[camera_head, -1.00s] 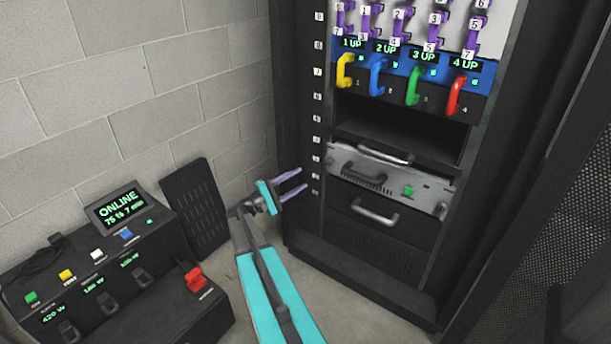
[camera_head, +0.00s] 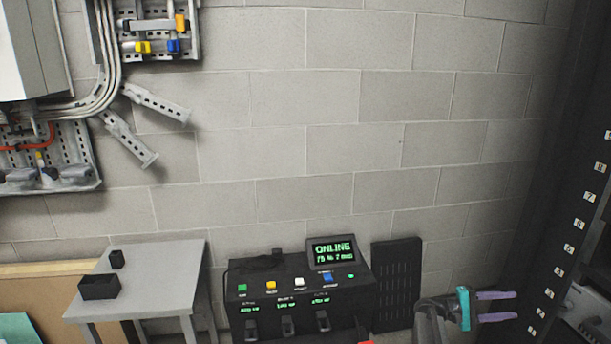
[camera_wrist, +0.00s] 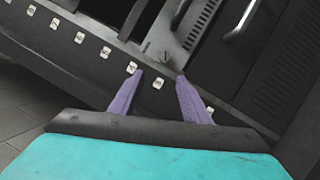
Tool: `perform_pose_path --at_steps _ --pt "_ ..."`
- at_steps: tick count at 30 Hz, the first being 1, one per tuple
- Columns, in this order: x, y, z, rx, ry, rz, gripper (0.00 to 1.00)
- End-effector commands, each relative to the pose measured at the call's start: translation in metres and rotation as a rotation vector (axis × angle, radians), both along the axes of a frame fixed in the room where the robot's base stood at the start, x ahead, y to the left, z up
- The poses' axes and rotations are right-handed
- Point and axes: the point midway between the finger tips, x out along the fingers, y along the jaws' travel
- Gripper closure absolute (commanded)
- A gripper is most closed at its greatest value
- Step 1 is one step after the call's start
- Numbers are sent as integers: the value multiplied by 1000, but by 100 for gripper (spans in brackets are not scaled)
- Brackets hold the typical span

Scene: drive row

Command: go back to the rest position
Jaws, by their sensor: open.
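My gripper (camera_head: 497,307) is at the lower right of the head view, in front of the wall and left of the rack. Its two purple fingers point right and stand apart with nothing between them. In the wrist view my gripper (camera_wrist: 155,92) also shows open and empty, with the rack (camera_wrist: 100,62) beyond its fingertips. The fingers appear apart from the rack, though the exact gap is hard to tell.
A black power unit (camera_head: 296,290) with a lit ONLINE screen (camera_head: 333,252) stands left of my gripper, beside a black slotted panel (camera_head: 397,285). A grey table (camera_head: 150,285) holds two small black boxes. Wall trays and conduits hang at upper left. The rack (camera_head: 575,215) edges the right side.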

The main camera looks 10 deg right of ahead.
Motion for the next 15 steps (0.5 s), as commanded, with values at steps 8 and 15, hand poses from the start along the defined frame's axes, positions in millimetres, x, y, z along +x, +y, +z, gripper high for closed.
perform_pose_path --at_steps 8,15 --pt "34 60 7 31 50 95 57" --pt "31 125 -17 147 72 146 57"
